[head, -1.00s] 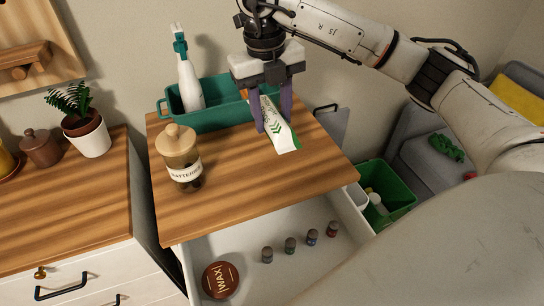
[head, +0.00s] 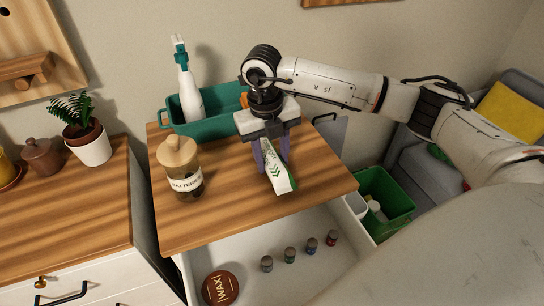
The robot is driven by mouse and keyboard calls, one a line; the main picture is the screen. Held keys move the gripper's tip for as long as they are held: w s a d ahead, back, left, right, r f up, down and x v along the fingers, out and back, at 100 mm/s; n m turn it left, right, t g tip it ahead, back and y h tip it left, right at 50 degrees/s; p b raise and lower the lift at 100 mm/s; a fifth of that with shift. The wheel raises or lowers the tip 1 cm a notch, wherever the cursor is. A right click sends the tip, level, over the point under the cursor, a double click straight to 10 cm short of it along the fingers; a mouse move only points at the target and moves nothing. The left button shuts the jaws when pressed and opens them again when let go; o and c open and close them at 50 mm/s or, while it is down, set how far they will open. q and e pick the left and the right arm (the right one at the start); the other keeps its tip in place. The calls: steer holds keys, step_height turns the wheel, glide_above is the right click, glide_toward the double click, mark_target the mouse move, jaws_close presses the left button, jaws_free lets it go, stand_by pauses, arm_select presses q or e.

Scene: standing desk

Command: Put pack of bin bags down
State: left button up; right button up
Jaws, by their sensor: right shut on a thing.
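The pack of bin bags (head: 278,178) is a white and green packet with green arrows. It is over the right part of the wooden desk top (head: 225,215), in front of the teal caddy. My right gripper (head: 271,168) is shut on the pack, with its purple fingers on either side of it and pointing down. The pack is at or very near the desk surface; I cannot tell if it touches. The gripper hides the pack's far end. My left gripper is not in view.
A teal caddy (head: 207,123) with a white spray bottle (head: 188,90) stands behind. A jar labelled batteries (head: 186,182) stands left. Below the front edge, an open drawer (head: 270,285) holds a wax tin (head: 220,288) and several small bottles. The desk's front middle is clear.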

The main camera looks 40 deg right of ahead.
mark_target(268, 159)
steer(key=shift+f, duration=0.2)
steer(key=o, duration=1.2)
steer(key=shift+r, duration=0.15)
steer(key=r, duration=0.8)
steer(key=a+r+b, duration=0.1)
steer(key=r, duration=0.3)
steer(key=shift+w+r, duration=0.1)
steer(key=shift+w, duration=0.05)
